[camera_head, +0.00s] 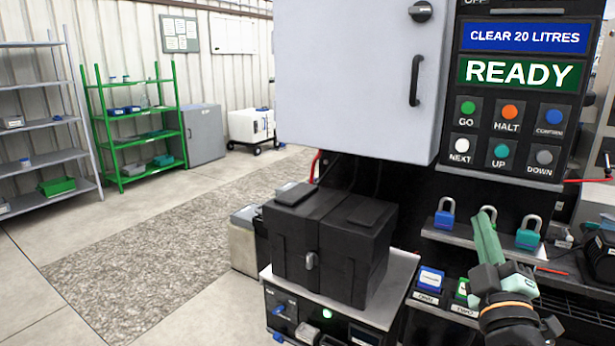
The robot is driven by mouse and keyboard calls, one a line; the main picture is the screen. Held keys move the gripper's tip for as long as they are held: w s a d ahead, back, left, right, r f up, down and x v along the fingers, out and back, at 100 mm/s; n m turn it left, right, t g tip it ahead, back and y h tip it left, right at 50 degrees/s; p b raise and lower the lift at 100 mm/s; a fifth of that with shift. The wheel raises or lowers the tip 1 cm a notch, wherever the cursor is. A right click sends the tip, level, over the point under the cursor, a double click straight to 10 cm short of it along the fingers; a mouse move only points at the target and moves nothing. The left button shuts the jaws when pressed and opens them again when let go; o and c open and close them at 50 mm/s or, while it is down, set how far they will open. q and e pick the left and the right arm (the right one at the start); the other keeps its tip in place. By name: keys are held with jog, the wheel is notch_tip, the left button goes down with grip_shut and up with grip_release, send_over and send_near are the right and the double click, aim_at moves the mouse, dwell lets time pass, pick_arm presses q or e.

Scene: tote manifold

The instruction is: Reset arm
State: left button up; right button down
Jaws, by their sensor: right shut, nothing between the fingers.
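My right gripper (484,225) shows at the lower right, its pale green fingers closed together and pointing up. Nothing is between the fingers. It is in front of a shelf with padlocks and covers part of it. A blue padlock (444,217) is to its left and a teal padlock (528,237) is to its right. A silver shackle shows just behind the fingertips; the body of that padlock is hidden. I cannot tell whether the gripper touches it. My left gripper is not in view.
A control panel (520,75) reading READY hangs above the padlock shelf, beside a grey cabinet (355,80). A black case (330,245) stands on a unit left of my gripper. Open floor (150,265) and racks are farther left.

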jog(key=s+a+f+m+g+y+p, duration=0.1)
jog(key=s+a+f+g+y, duration=0.15)
jog(key=f, duration=1.05)
jog(key=s+a+f+m+g+y, duration=0.15)
jog(key=f+g, duration=0.25)
jog(key=f, duration=0.8)
jog(key=s+a+f+m+g+y, duration=0.1)
jog(key=s+a+f+m+g, duration=0.1)
jog(key=s+f, duration=0.8)
jog(key=s+a+f+m+g+y+p, duration=0.1)
jog(key=s+a+f+m+g, duration=0.2)
jog(key=s+f, duration=0.7)
jog(key=shift+s+a+f+g+y, duration=0.15)
jog(key=shift+a+f+g+y, duration=0.25)
jog(key=shift+a+f, duration=0.45)
